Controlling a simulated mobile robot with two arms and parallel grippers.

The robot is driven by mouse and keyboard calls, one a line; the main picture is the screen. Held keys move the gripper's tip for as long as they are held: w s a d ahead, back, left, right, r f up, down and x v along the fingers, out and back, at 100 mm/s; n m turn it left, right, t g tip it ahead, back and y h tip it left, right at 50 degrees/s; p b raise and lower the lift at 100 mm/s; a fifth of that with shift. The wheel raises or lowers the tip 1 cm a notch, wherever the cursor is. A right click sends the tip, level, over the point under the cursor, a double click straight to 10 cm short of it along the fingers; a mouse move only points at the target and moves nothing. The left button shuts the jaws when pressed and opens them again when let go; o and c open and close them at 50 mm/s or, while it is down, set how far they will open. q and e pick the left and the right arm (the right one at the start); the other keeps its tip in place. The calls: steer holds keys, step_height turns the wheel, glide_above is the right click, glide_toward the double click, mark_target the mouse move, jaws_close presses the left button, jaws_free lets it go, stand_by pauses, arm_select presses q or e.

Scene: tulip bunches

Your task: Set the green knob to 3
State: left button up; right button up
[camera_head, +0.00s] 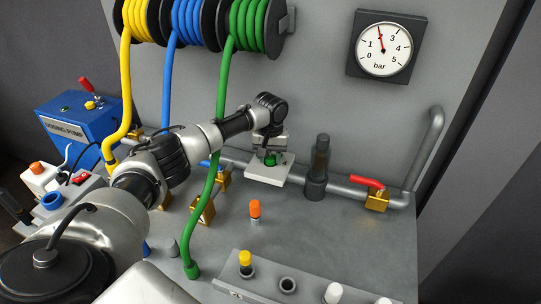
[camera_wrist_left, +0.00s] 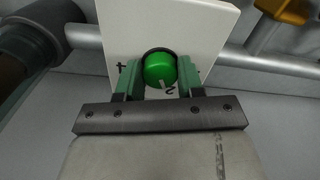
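The green knob (camera_wrist_left: 160,68) sits on a white panel (camera_wrist_left: 213,22) and shows large in the left wrist view. A short white line is on the knob's lower side, close to a printed 2; a 4 is printed to the left. My left gripper (camera_wrist_left: 160,78) has one green finger on each side of the knob, and both seem to touch it. In the head view the gripper (camera_head: 270,151) reaches down over the white panel (camera_head: 267,174), with a bit of the green knob (camera_head: 270,160) showing. Other numbers are hidden. My right gripper is out of view.
A grey pipe with a red-handled valve (camera_head: 367,182) and a dark cylinder (camera_head: 319,160) stand right of the panel. A gauge (camera_head: 384,48) is on the wall. An orange-capped piece (camera_head: 255,209) stands nearer.

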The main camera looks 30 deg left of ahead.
arm_select(q)
steer(key=shift+c, duration=1.4)
steer(key=shift+r+m+p, duration=0.15)
steer(key=shift+m+p, duration=0.25)
steer(key=shift+p, duration=0.15)
steer(key=m+p, duration=0.2)
steer(key=m, duration=0.1)
steer(key=m+p, duration=0.1)
steer(key=m, duration=0.2)
steer(key=shift+p, duration=0.35)
steer(key=shift+m+p, duration=0.35)
steer(key=shift+m, duration=1.15)
